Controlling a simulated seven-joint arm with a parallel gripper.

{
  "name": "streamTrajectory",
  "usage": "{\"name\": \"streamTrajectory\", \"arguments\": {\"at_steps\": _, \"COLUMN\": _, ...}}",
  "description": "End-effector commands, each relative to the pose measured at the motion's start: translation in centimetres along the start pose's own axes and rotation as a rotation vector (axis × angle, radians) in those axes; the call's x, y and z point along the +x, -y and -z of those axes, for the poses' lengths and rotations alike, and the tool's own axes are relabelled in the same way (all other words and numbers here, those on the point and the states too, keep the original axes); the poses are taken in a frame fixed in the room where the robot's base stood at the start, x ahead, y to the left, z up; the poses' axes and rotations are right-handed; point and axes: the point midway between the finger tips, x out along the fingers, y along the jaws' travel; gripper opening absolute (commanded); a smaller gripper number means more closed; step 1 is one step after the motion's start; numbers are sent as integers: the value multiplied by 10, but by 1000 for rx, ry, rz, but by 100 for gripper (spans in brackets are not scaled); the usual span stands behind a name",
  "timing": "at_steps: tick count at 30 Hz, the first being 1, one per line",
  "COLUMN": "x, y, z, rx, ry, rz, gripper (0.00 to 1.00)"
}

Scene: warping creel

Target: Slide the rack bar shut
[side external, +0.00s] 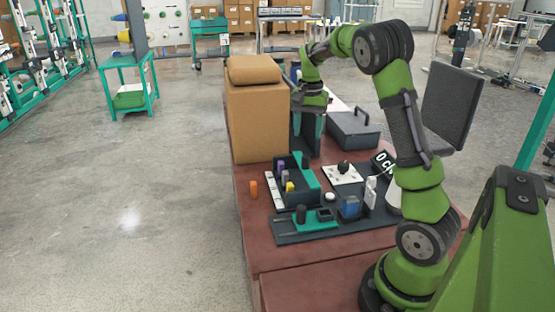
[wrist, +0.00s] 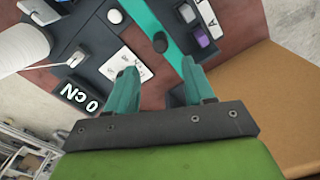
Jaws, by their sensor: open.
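The teal rack bar (side external: 308,178) lies along the dark rack in the side external view; it also crosses the top of the wrist view (wrist: 142,12). A black knob (wrist: 160,42) stands on the bar. Purple and grey pieces (wrist: 201,34) sit in the rack beside it, and a yellow piece (side external: 290,187) shows in the side external view. My gripper (side external: 308,150) points down at the far end of the rack. In the wrist view its teal fingers (wrist: 158,78) are apart with nothing gripped, and the knob appears ahead of the gap. Fingertip height above the bar is unclear.
A tall cardboard box (side external: 256,120) stands close left of my gripper. A dark case (side external: 353,133) lies behind right. A white plate with a black knob (side external: 343,172), a display (side external: 383,162) and a blue container (side external: 350,207) stand right of the rack. An orange piece (side external: 253,189) lies left.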

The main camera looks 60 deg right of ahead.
Motion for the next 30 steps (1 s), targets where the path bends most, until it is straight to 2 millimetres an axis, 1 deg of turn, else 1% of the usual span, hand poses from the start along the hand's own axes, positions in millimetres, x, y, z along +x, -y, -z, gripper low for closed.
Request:
{"name": "streamTrajectory", "arguments": {"at_steps": 1, "x": 13, "y": 0, "z": -1, "rx": 0, "ry": 4, "rz": -4, "gripper": 53}}
{"name": "streamTrajectory", "arguments": {"at_steps": 6, "x": 50, "y": -1, "z": -1, "rx": 1, "ry": 4, "rz": -3, "gripper": 53}}
{"name": "streamTrajectory", "arguments": {"at_steps": 9, "x": 68, "y": 0, "z": -1, "rx": 1, "ry": 3, "rz": -2, "gripper": 53}}
{"name": "streamTrajectory", "arguments": {"at_steps": 13, "x": 86, "y": 0, "z": 0, "rx": 0, "ry": 2, "rz": -1, "gripper": 53}}
{"name": "streamTrajectory", "arguments": {"at_steps": 19, "x": 100, "y": 0, "z": 0, "rx": 0, "ry": 0, "rz": 0, "gripper": 53}}
{"name": "streamTrajectory", "arguments": {"at_steps": 27, "x": 100, "y": 0, "z": 0, "rx": -1, "ry": 0, "rz": 1, "gripper": 53}}
{"name": "streamTrajectory", "arguments": {"at_steps": 29, "x": 100, "y": 0, "z": 0, "rx": -1, "ry": 0, "rz": 1, "gripper": 45}}
{"name": "streamTrajectory", "arguments": {"at_steps": 30, "x": 100, "y": 0, "z": 0, "rx": -1, "ry": 0, "rz": 1, "gripper": 39}}
